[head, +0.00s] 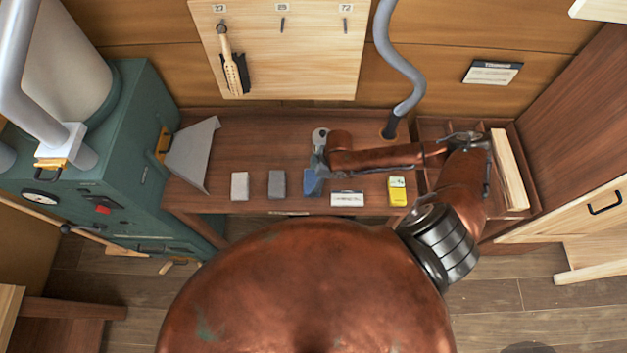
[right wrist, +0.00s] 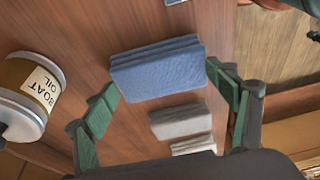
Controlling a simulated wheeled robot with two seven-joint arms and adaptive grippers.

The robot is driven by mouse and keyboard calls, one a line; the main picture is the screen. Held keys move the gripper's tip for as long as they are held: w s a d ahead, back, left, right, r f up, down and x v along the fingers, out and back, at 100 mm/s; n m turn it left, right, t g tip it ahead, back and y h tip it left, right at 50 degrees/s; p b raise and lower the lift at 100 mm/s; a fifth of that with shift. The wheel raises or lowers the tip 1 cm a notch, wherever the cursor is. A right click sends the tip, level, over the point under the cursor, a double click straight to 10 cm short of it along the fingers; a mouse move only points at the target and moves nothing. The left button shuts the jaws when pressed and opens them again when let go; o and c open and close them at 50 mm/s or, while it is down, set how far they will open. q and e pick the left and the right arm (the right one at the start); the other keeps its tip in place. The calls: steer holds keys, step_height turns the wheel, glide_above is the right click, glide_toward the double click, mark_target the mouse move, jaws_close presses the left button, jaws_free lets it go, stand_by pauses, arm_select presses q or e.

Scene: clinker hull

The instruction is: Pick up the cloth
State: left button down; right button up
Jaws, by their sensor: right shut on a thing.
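The folded blue cloth (head: 312,184) is at the middle of the workbench, in line with two grey blocks. In the right wrist view the cloth (right wrist: 155,68) lies between the two green-padded fingers of my right gripper (right wrist: 162,82). The right gripper (head: 319,168) is shut on the cloth, reaching in from the right over the bench. The head view partly hides the cloth under the gripper. I cannot tell whether the cloth touches the bench. My left gripper is not in view.
A boat oil can (right wrist: 28,95) stands close by the gripper. A pale block (head: 240,186) and a grey block (head: 277,184) lie left of the cloth; a white card (head: 347,198) and a yellow item (head: 397,191) lie right. A green machine (head: 110,170) stands at the left.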

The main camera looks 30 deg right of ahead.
step_height(320, 180, up, 3)
steer(key=shift+w+f+b, duration=0.1)
steer(key=shift+f+b, duration=0.1)
steer(key=shift+b, duration=0.2)
steer(key=s+r, duration=0.2)
steer(key=r, duration=0.1)
steer(key=s+r, duration=0.3)
steer(key=shift+s+a, duration=0.1)
steer(key=shift+s, duration=0.05)
steer(key=s+r+p, duration=0.3)
steer(key=s+p, duration=0.1)
steer(key=s, duration=0.4)
steer(key=shift+s+a+r, duration=0.35)
steer(key=shift+s+r, duration=0.05)
